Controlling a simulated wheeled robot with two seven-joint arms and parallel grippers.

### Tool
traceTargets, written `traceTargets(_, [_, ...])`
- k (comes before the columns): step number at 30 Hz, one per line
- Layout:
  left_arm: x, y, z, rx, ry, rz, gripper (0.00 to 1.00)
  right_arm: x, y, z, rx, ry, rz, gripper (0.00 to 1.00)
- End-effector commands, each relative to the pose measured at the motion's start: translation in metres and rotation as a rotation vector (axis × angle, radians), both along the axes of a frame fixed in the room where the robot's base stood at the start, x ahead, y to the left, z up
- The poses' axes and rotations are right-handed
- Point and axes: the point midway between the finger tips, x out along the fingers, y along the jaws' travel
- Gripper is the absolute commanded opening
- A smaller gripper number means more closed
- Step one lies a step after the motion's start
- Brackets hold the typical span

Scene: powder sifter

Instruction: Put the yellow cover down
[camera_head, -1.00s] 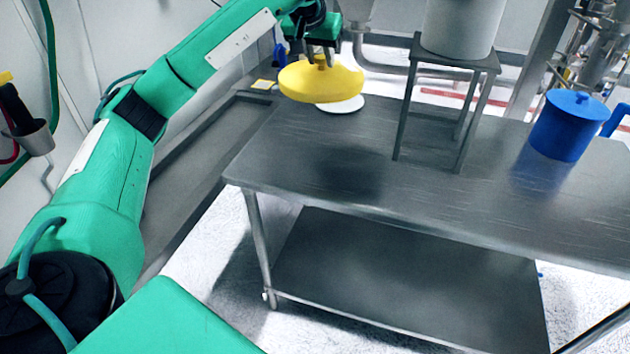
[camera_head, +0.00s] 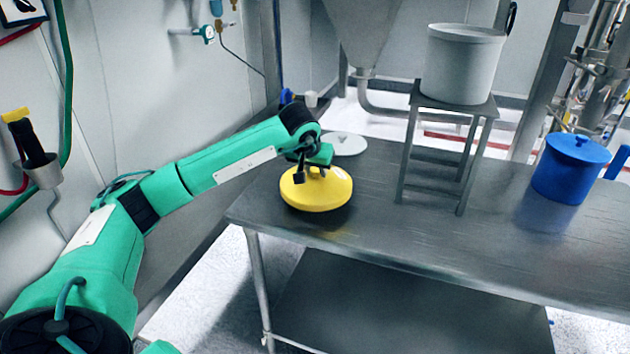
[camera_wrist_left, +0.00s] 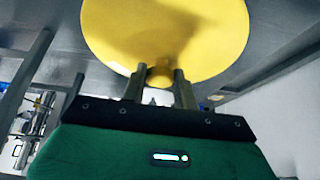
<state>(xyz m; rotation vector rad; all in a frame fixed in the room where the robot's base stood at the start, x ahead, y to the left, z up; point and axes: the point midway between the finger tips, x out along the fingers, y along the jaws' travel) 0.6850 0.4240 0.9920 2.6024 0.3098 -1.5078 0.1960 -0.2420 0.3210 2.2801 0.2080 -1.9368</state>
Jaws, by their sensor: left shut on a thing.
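The yellow cover (camera_head: 325,195) is a round, shallow lid with a knob on top. It is level, low over the left end of the metal table (camera_head: 370,215), with a dark shadow at its right edge; I cannot tell if it touches the top. My left gripper (camera_head: 314,174) comes down on it from above and is shut on its knob. In the left wrist view the two fingers (camera_wrist_left: 158,85) clasp the knob, and the yellow cover (camera_wrist_left: 165,30) fills the top middle. My right gripper is not in view.
A white disc (camera_head: 346,143) lies behind the cover. A metal stand (camera_head: 443,157) bearing a grey pot (camera_head: 462,65) is to the right, with a blue lidded container (camera_head: 570,170) beyond it. The table's front left is bare. A wall borders the left.

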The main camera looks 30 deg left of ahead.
Motion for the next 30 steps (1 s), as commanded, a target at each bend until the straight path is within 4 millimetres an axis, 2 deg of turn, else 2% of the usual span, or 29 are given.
traceTargets(5, [0.000,0.000,-0.014,-0.001,0.002,0.000,0.06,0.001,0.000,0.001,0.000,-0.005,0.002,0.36])
traceTargets(10, [-0.001,-0.001,-0.038,-0.001,0.002,0.000,0.06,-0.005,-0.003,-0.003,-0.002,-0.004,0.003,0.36])
traceTargets(15, [0.000,0.000,-0.040,-0.001,-0.001,0.000,0.06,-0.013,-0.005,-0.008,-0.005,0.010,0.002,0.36])
traceTargets(23, [0.000,0.000,-0.043,-0.001,-0.001,0.000,0.06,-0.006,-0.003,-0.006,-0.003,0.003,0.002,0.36])
traceTargets(24, [0.000,0.000,-0.042,-0.001,0.000,0.000,0.34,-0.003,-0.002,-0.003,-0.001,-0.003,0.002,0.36])
traceTargets(27, [0.000,0.000,-0.042,-0.001,0.000,0.000,0.51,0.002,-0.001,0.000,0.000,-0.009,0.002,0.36])
traceTargets(30, [0.000,0.000,-0.042,-0.001,0.000,0.000,0.51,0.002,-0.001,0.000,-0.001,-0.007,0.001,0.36])
